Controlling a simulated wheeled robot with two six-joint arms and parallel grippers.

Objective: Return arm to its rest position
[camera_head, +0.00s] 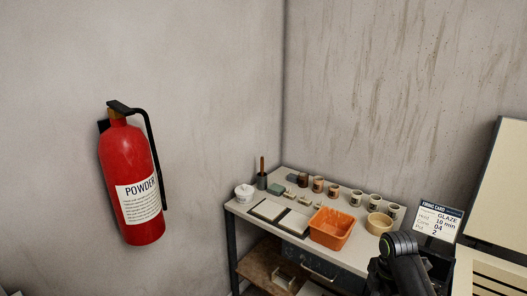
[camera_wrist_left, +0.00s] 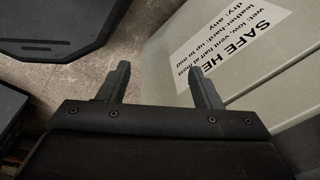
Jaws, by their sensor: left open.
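My left gripper (camera_wrist_left: 159,70) shows in the left wrist view with its two fingers spread apart and nothing between them. Below the fingers are a stone-like floor and a pale panel with a white printed label (camera_wrist_left: 228,40), partly cut off. In the head view a black arm link of mine rises at the lower right, in front of the workbench. I cannot tell which arm it belongs to. No gripper shows in the head view, and my right gripper is in neither view.
A firing card (camera_head: 438,220) stands at right beside a pale unit (camera_head: 505,200). A red extinguisher (camera_head: 130,170) hangs at left.

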